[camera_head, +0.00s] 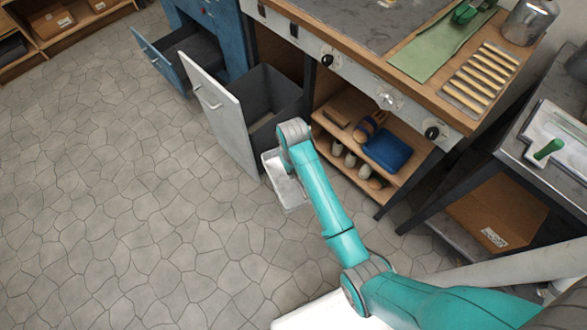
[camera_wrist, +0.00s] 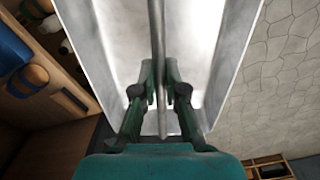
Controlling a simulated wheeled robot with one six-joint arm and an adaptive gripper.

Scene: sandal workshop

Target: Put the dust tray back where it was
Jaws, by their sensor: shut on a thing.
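The dust tray (camera_head: 290,194) is a pale metal tray. In the head view it hangs over the floor just beyond the end of my arm, partly covered by my wrist. In the wrist view the dust tray (camera_wrist: 215,45) fills the upper middle, with a thin bar running along its centre. My gripper (camera_wrist: 159,88) is shut on the tray, its two fingers on either side of that bar. In the head view the fingers are hidden behind my wrist.
A tilted-out bin with a white front (camera_head: 226,118) and dark inside stands open right beside the tray. A blue drawer (camera_head: 160,62) is open further left. Shelves (camera_head: 345,160) with shoes and a blue item are to the right. The stone floor (camera_head: 120,200) at left is clear.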

